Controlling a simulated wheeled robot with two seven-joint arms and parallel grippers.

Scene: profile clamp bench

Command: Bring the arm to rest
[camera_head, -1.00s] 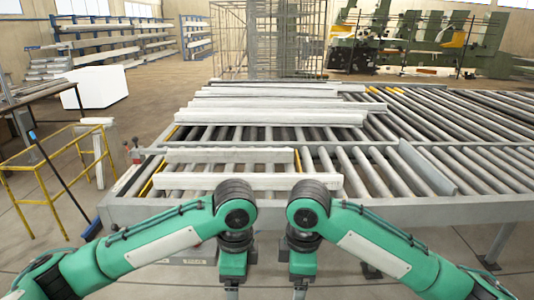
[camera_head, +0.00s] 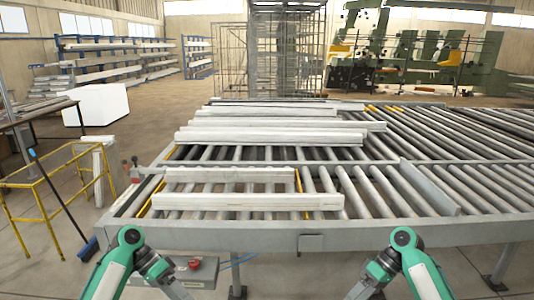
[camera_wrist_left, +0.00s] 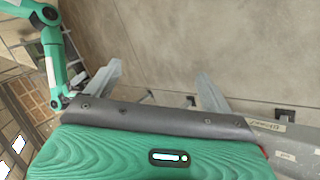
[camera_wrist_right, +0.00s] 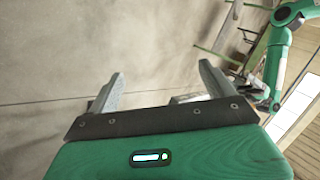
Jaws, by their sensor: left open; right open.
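My two green arms are lowered at the bottom corners of the head view, and both grippers are out of that view. In the left wrist view my left gripper (camera_wrist_left: 160,76) has its two grey fingers spread, with nothing between them but the floor behind. In the right wrist view my right gripper (camera_wrist_right: 161,72) is likewise spread and empty over bare floor. The roller bench (camera_head: 400,236) stands in front of me, clear of both grippers in the head view. Two pale profiles (camera_head: 248,201) lie across its near left part.
More profiles (camera_head: 272,137) lie further back on the rollers. A yellow railing (camera_head: 38,184) and a broom (camera_head: 62,198) stand at left. A control box with a red button (camera_head: 195,264) hangs under the bench's near edge. Floor between my arms is open.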

